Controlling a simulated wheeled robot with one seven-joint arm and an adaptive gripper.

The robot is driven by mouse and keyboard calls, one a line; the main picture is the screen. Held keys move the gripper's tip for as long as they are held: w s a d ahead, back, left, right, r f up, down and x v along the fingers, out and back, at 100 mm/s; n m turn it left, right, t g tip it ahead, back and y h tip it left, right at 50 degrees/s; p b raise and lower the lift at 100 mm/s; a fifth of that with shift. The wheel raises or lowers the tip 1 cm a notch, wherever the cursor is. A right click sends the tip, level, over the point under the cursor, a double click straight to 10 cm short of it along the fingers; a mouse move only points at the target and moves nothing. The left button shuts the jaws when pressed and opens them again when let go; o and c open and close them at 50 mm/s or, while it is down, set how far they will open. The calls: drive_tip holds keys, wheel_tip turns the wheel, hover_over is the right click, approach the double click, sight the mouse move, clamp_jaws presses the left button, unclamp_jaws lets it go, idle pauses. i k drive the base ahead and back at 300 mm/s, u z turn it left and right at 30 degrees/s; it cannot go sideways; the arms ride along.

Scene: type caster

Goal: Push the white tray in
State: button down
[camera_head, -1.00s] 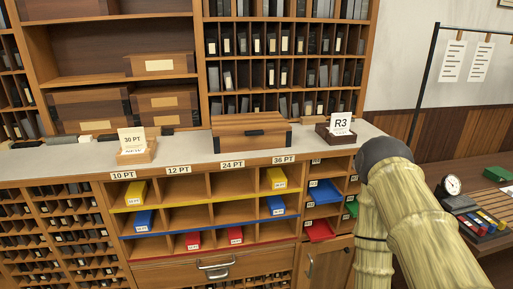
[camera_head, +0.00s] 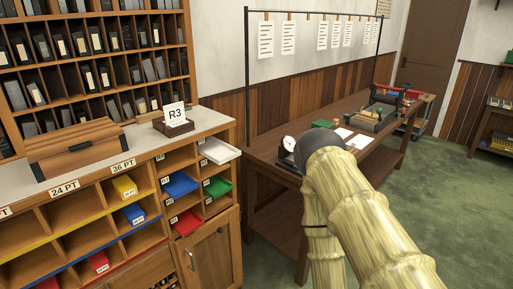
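The white tray (camera_head: 219,151) sits in the top right slot of the small compartments at the cabinet's right end. It sticks out well past the front of its slot, and its back end is inside the cabinet. My arm shows at the lower right, to the right of the tray and apart from it in the picture.
Below the white tray, a blue tray (camera_head: 180,185), a green tray (camera_head: 217,187) and a red tray (camera_head: 187,222) also stick out. An R3 card holder (camera_head: 174,125) stands on the counter. A wooden workbench (camera_head: 270,150) is to the right; green floor lies beyond.

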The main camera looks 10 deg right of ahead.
sight(219, 152)
drive_tip(key=z, duration=0.05)
drive_tip(key=k, duration=0.35)
drive_tip(key=u, duration=0.85)
drive_tip(key=i, duration=0.85)
drive_tip(key=z, duration=0.5)
drive_tip(key=i, duration=0.5)
drive_tip(key=z, duration=0.4)
